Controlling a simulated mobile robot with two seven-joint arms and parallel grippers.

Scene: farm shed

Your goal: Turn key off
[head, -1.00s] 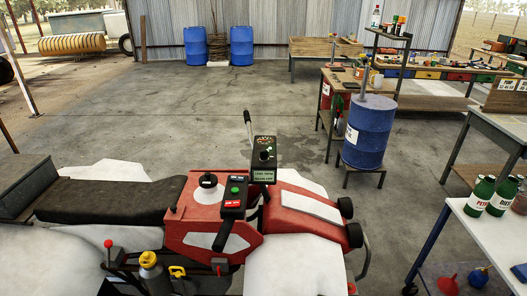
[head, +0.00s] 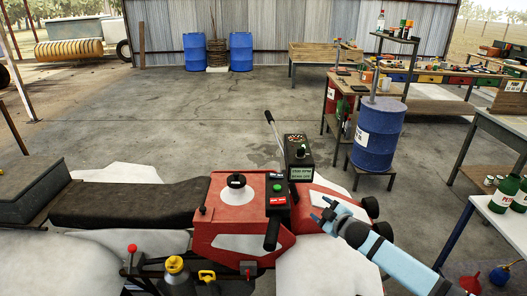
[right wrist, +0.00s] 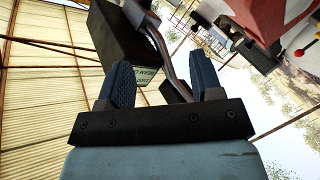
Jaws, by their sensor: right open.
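A black control box (head: 299,170) with a round dark knob or key (head: 300,152) on its face and a pale green label below stands at the handlebar of a red and white quad vehicle (head: 225,215). The label is too small to read surely. My right gripper (head: 322,213) is open and empty, below and right of the box, over the vehicle's front, apart from the knob. In the right wrist view its two blue fingers (right wrist: 166,82) stand apart, with the box (right wrist: 128,45) and a dark bent bar beyond them. The knob is hidden there. My left gripper is out of view.
A second black handle panel with a green button (head: 278,188) lies just left of the box. A blue barrel (head: 375,135) and a table with bottles (head: 507,190) stand to the right.

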